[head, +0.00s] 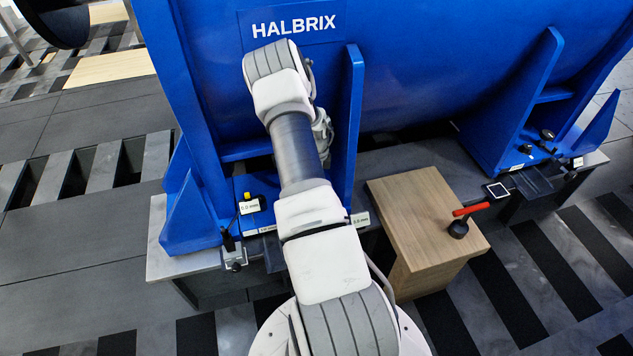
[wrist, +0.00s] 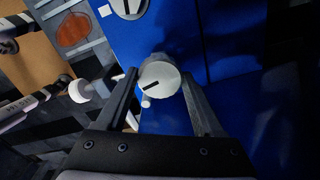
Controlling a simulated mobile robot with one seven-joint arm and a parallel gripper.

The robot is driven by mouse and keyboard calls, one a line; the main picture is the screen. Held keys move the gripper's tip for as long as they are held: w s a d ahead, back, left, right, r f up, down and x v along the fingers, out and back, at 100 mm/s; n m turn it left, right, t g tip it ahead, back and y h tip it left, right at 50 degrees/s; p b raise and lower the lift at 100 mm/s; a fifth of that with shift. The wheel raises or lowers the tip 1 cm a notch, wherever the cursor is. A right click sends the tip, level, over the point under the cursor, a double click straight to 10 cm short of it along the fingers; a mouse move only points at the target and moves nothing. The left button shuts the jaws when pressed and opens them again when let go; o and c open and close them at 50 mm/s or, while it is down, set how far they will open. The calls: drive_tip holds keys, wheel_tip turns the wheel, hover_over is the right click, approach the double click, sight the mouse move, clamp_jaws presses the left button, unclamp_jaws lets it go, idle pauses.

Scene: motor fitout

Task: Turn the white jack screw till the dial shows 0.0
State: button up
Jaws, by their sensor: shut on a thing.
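In the wrist view my gripper (wrist: 160,76) has one finger on each side of a round white knob (wrist: 166,74) with a black line on its face, and is shut on it. The knob looks like the head of the white jack screw; it stands in front of a blue surface. A small white stub shows just below it. In the head view my arm hides the gripper and this knob. A small display (head: 249,206) and a second pale label or display (head: 360,219) show at the motor's foot; their figures are too small to read surely.
The blue HALBRIX motor (head: 420,70) fills the back. A wooden block (head: 415,210) stands at right, with a red-handled mallet (head: 470,209) on it. In the wrist view a white-ended cylinder (wrist: 80,91) lies left of the fingers, and another white, black-marked disc (wrist: 129,7) is above.

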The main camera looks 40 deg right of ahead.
drive_tip(key=shift+f+m, duration=0.15)
drive_tip(key=shift+m, duration=0.75)
drive_tip(key=o, duration=1.4)
wheel_tip(320, 180, up, 8)
drive_tip(key=p, duration=0.3)
drive_tip(key=shift+f, duration=0.2)
idle(0.5)
